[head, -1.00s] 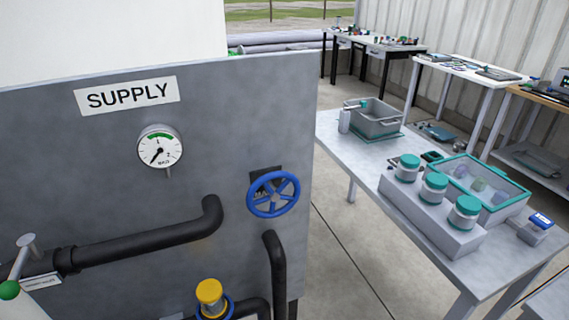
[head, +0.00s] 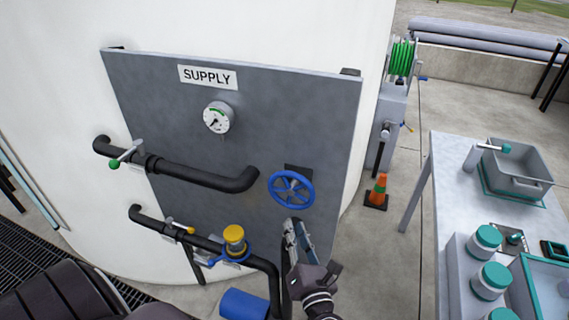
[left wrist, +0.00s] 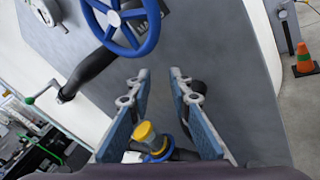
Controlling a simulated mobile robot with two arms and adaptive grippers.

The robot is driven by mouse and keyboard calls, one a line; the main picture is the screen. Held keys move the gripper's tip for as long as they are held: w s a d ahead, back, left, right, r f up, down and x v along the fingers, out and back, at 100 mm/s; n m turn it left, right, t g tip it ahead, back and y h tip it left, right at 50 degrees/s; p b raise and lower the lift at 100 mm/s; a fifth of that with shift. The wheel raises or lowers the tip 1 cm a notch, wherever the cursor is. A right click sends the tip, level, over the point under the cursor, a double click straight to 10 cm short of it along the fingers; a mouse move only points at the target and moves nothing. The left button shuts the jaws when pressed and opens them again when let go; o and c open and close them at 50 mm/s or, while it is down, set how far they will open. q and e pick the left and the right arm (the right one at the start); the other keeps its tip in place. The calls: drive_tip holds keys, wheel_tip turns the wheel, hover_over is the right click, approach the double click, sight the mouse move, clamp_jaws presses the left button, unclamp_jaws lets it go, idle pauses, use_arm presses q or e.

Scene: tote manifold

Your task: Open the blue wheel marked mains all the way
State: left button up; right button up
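The blue wheel (head: 291,189) is mounted on the right part of the grey SUPPLY panel (head: 262,122). In the left wrist view the wheel (left wrist: 114,17) is at the top, cut by the frame edge, beyond and left of the fingertips. The two fingers (left wrist: 160,76) stand apart with a clear gap between them. My right gripper is not in view.
A pressure gauge (head: 217,118) sits above the dark pipes (head: 205,178). A yellow-capped fitting (head: 234,236) is below left of the wheel. A green-tipped lever (head: 121,160) is at the left. An orange cone (head: 379,189) and a table (head: 449,165) stand to the right.

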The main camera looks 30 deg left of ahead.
sight(282, 175)
use_arm(q)
wheel_tip(282, 175, up, 12)
drive_tip(key=s+m+y, duration=0.2)
drive_tip(key=y, duration=0.2)
drive_tip(key=p+x, duration=0.1)
drive_tip(key=x, duration=0.3)
drive_tip(key=p+x, duration=0.2)
drive_tip(key=x, duration=0.2)
drive_tip(key=shift+w+d+f, duration=0.1)
drive_tip(key=shift+w+f, duration=0.05)
drive_tip(key=shift+w, duration=0.15)
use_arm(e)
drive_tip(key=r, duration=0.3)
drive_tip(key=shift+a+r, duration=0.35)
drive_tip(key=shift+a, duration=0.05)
use_arm(q)
clamp_jaws()
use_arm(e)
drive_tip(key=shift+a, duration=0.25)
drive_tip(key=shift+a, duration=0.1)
